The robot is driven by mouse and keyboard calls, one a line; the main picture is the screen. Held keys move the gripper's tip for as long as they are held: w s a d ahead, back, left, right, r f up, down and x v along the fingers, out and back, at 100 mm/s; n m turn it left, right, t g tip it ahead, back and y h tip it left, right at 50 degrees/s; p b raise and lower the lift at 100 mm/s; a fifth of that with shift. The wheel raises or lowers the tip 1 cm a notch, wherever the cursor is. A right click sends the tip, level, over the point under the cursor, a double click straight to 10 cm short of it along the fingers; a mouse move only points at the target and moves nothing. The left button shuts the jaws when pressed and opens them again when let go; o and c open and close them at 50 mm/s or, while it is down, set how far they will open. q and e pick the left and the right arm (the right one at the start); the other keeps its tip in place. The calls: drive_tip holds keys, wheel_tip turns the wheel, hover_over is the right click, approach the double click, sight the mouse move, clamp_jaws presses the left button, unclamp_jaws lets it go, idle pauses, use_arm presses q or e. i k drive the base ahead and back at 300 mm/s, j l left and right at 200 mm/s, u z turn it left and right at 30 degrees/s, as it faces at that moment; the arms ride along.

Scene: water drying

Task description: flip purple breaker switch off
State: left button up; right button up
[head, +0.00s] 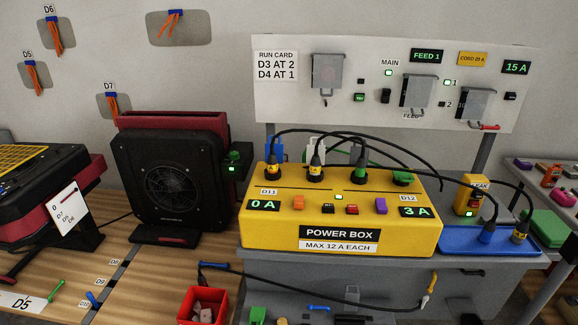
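The purple breaker switch (381,205) sits on the sloping front of the yellow power box (290,226), at the right end of a row of switches and left of the display reading 3 A (416,212). Its rocker position is too small to tell. An orange switch (299,204) and smaller dark and red switches are to its left. A small green light (338,197) is lit above the row. Neither gripper shows in the head view.
Black cables arch from plugs on the box's top to the blue tray (455,243) at right. A black and red fan (172,180) stands left. A red bin (204,306) is in front. A white panel (390,85) with grey covers rises behind. The box's front is unobstructed.

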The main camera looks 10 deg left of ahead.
sight(382, 208)
drive_tip(key=i+j+z, duration=0.1)
drive_tip(key=j+z, duration=0.35)
drive_tip(key=j, duration=0.75)
drive_tip(key=k+j+z, duration=0.15)
drive_tip(key=j+z, duration=0.25)
drive_tip(key=j, duration=0.75)
